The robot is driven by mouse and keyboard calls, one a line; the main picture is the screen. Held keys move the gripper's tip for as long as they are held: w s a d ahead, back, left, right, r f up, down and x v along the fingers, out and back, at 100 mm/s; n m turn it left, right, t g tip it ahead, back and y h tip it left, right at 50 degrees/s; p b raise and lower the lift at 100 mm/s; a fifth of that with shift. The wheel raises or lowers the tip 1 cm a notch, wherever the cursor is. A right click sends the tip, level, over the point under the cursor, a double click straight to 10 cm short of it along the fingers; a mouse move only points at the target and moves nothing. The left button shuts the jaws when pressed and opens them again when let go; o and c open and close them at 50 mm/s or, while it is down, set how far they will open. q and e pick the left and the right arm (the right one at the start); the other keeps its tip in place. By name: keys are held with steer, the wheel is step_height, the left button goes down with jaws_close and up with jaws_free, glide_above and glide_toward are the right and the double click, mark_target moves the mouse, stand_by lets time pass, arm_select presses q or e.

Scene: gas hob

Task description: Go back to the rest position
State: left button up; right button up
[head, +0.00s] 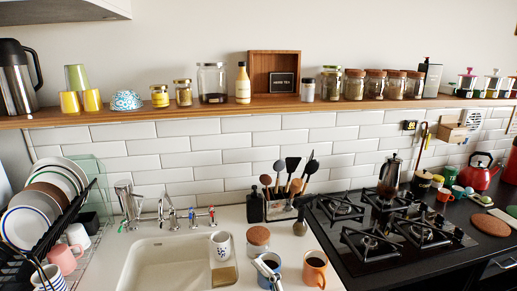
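Neither of my grippers nor any part of my arms is clearly seen in the head view, so what they hold, if anything, cannot be told. The black gas hob (366,262) is on the right. A moka pot (389,176) stands upright at the back of it. An orange mug (315,268) with dark contents stands on the white counter at the front. Beside it is a blue mug (271,262) with a pale grey object against it that I cannot make out.
The sink (150,265) is at front left, with a patterned white cup (221,245) at its right edge. A dish rack (60,225) full of plates and mugs stands far left. A wooden shelf (140,113) with jars runs above. A red kettle (478,175) is at right.

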steer(key=s+d+f+m+g+h, duration=0.1)
steer(key=s+d+f+m+h, duration=0.2)
steer(key=d+f+m+h, duration=0.4)
steer(key=s+d+f+m+h, duration=0.2)
steer(key=d+f+m, duration=0.2)
steer(key=d+f, duration=0.55)
arm_select(q)
steer(key=s+a+f+t, duration=0.1)
steer(key=s+a+f, duration=0.1)
steer(key=a, duration=0.8)
steer(key=shift+s+a+f+y, duration=0.35)
steer(key=shift+f+y, duration=0.05)
steer(key=shift+f, duration=0.05)
arm_select(e)
steer(key=s+d+f+m+g+h, duration=0.3)
steer(key=s+d+f, duration=0.5)
steer(key=s+f, duration=0.4)
steer(key=f+m+g, duration=0.1)
steer(key=m, duration=0.1)
steer(key=shift+s+d+f+m, duration=0.25)
steer(key=shift+s+d+m, duration=0.05)
steer(key=shift+s+m, duration=0.1)
